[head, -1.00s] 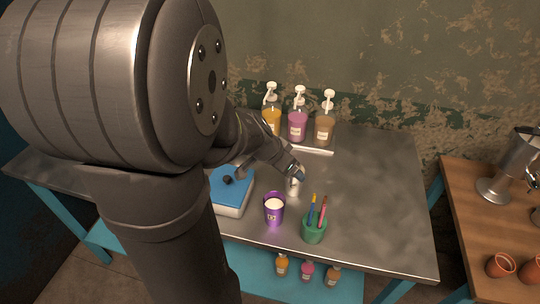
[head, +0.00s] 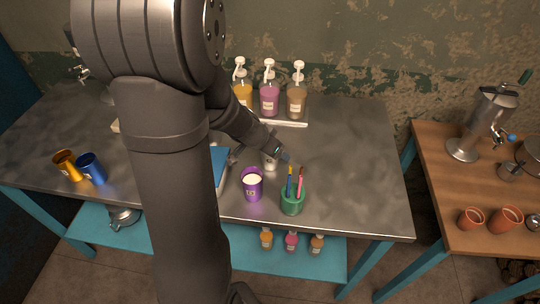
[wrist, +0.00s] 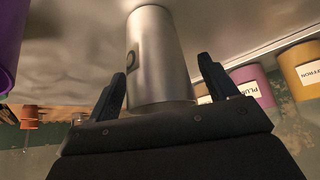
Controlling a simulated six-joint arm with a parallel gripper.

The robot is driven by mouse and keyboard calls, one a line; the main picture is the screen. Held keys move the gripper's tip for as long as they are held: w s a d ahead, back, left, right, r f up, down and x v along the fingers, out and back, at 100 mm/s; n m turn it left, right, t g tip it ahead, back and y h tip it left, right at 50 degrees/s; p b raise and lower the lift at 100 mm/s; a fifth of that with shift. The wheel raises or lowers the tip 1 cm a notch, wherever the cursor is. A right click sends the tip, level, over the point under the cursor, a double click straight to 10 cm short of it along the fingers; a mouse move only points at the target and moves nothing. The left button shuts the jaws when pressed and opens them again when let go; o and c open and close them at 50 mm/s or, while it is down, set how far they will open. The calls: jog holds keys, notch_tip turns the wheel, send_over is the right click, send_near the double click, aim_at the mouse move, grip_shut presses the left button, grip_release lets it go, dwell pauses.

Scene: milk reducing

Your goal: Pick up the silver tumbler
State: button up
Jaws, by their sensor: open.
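The silver tumbler (head: 270,163) stands on the metal table, behind and right of a purple cup (head: 252,184) with pale contents. In the wrist view the tumbler (wrist: 158,50) is a plain grey cylinder with a dark mark on its side. My gripper (wrist: 162,70) is open, with one dark finger on each side of the tumbler in the picture. Gaps show between the fingers and its wall. In the head view my gripper (head: 279,150) is small and lies right by the tumbler, partly covering it.
A green holder (head: 292,202) with brushes stands close, front right. Pump bottles (head: 269,98) stand on a white tray behind. A blue-topped box (head: 220,168) is left, partly behind my arm. Orange (head: 67,166) and blue (head: 91,169) mugs are far left. The table's right part is clear.

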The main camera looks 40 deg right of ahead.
jog(key=shift+c, duration=0.2)
jog(key=c, duration=1.1)
jog(key=shift+r, duration=0.15)
